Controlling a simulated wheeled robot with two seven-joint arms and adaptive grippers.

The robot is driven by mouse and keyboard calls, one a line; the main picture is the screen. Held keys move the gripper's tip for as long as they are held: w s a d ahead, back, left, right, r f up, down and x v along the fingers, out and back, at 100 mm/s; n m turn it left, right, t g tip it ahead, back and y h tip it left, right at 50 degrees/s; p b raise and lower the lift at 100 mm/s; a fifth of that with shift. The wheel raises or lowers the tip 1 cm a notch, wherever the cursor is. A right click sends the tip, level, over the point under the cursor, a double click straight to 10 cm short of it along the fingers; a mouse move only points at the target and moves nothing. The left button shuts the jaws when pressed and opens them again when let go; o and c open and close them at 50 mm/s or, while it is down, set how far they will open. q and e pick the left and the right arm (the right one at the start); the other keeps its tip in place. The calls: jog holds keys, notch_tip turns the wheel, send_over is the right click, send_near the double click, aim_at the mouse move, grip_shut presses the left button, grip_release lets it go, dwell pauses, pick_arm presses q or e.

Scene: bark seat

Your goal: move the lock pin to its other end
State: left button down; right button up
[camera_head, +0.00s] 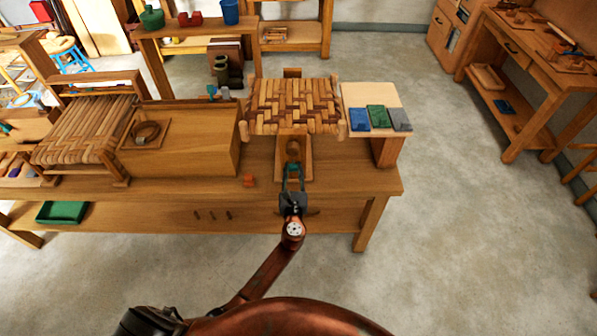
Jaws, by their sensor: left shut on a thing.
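My left gripper (292,168) has teal fingers and reaches over the front of the workbench from below. It is shut on a small brown wooden piece (293,150) in front of the woven bark seat (294,105). The piece is partly covered by the fingers, and I cannot tell for certain that it is the lock pin. A narrow light wooden board (308,170) lies under and beside the fingers. The woven seat stands at the back of the bench, with a wooden block (292,72) behind it. My right gripper is not in view.
A large wooden box (190,150) stands left of the seat, and a second woven seat (82,132) is farther left. Blue, green and grey pieces (377,118) lie on a pale board at right. The bench's front right is clear.

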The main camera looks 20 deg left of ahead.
pick_arm(q)
jog(key=c, duration=1.6)
grip_release()
jog(key=shift+w, duration=0.2)
jog(key=v, duration=1.2)
jog(key=s+a+f+n+g+h, duration=0.1)
jog(key=s+a+f+n+g, duration=0.15)
jog(key=f, duration=0.85)
jog(key=s+a+f+n+g+h, duration=0.1)
jog(key=f+n+g, duration=0.15)
jog(key=f, duration=0.85)
jog(key=s+a+f+n+g+h, duration=0.15)
jog(key=s+f+n, duration=0.25)
jog(key=s+f, duration=0.45)
jog(key=s+a+f+n+g+h, duration=0.1)
jog(key=s+a+f+n+g, duration=0.25)
jog(key=f, duration=0.85)
jog(key=s+a+f+n+g, duration=0.1)
jog(key=s+f+n, duration=0.5)
jog(key=s, duration=0.7)
jog(key=s+a+f+n+g+h, duration=0.1)
jog(key=s+f+n+g, duration=0.2)
jog(key=s, duration=1.1)
jog(key=s+a+f+n+g, duration=0.1)
jog(key=s+f+n+g, duration=0.1)
jog(key=s+f+n, duration=0.7)
jog(key=s, duration=0.5)
jog(key=shift+a+h, duration=0.3)
jog(key=shift+h, duration=0.05)
